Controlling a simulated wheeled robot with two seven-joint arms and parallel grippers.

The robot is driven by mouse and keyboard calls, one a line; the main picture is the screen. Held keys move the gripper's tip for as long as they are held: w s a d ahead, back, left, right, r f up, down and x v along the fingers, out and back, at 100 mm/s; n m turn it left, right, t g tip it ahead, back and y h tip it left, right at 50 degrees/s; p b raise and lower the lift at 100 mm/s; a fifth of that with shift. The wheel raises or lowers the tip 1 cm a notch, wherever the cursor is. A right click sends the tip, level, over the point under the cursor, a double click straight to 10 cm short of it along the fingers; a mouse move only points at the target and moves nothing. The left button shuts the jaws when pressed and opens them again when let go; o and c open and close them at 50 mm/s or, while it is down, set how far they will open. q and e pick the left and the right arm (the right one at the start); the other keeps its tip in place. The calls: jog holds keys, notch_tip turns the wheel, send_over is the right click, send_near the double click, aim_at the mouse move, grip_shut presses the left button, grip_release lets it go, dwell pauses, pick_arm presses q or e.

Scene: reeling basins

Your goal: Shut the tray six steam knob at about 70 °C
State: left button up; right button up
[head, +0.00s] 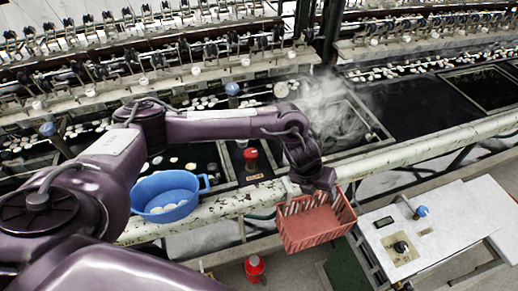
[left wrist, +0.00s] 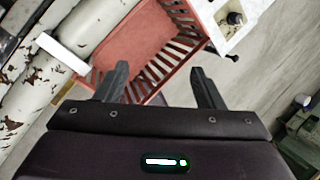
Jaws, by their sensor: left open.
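A steaming basin (head: 345,125) of dark water lies behind the painted pipe, right of my left forearm; the steam partly blurs it. A red knob (head: 251,156) stands on the basin edge, left of my left gripper. A round pale dial (head: 281,90) sits behind the arm; its reading is too small to tell. I cannot tell which knob belongs to tray six. My left gripper (head: 310,194) is open above the red basket, well right of the red knob; in the left wrist view its two fingers (left wrist: 160,88) are apart with nothing clearly between them. My right gripper is not in view.
A red slatted basket (head: 318,228) is below the gripper. A blue colander (head: 182,207) sits on the left. Blue knobs (head: 232,89) stand behind. A white-topped cabinet (head: 445,235) is at right, a red-topped item (head: 255,266) low in front. A chipped pipe (head: 390,157) runs across.

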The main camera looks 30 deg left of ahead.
pick_arm(q)
jog(key=w+a+r+g+y, duration=0.1)
jog(key=w+a+r+y, duration=0.15)
jog(key=a, duration=1.05)
notch_tip(320, 180, up, 5)
jog(key=g, duration=0.2)
send_over(251, 152)
jog(key=shift+r+y, duration=0.15)
jog(key=shift+y, duration=0.3)
notch_tip(251, 152, down, 7)
jog(key=shift+r+p, duration=0.15)
jog(key=shift+p, duration=0.95)
jog(key=shift+f, duration=0.5)
jog(key=shift+c, duration=0.2)
jog(key=c, duration=0.9)
